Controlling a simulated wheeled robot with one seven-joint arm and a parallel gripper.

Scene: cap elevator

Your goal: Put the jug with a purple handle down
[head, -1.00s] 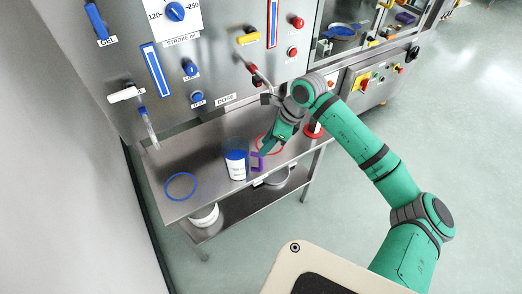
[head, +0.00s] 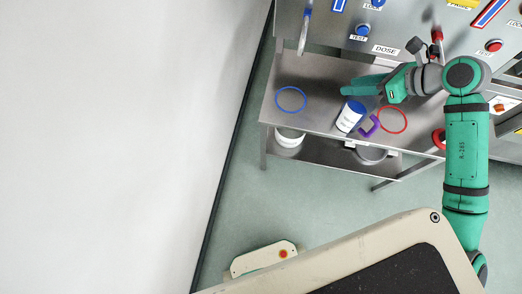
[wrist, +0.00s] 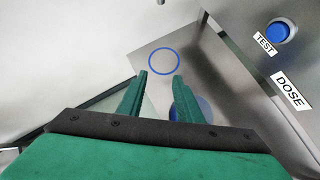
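The jug (head: 349,117) has blue contents, a white label and a purple handle (head: 370,126). In the head view it appears to stand on the steel table (head: 325,72), between a blue ring (head: 291,99) and a red ring (head: 392,119). My gripper (head: 345,88) points left, just behind and over the jug's top in the picture, off its handle. In the wrist view my gripper (wrist: 160,75) has its fingers apart with nothing held between them. Part of the blue jug (wrist: 184,106) shows behind the right finger there. The blue ring (wrist: 164,61) lies beyond the fingertips.
A machine panel with buttons and a DOSE label (head: 386,49) rises behind the table. A nozzle (head: 304,35) hangs at its left. A white container (head: 289,138) sits on the lower shelf. A white wall stands at the left. The table around the blue ring is clear.

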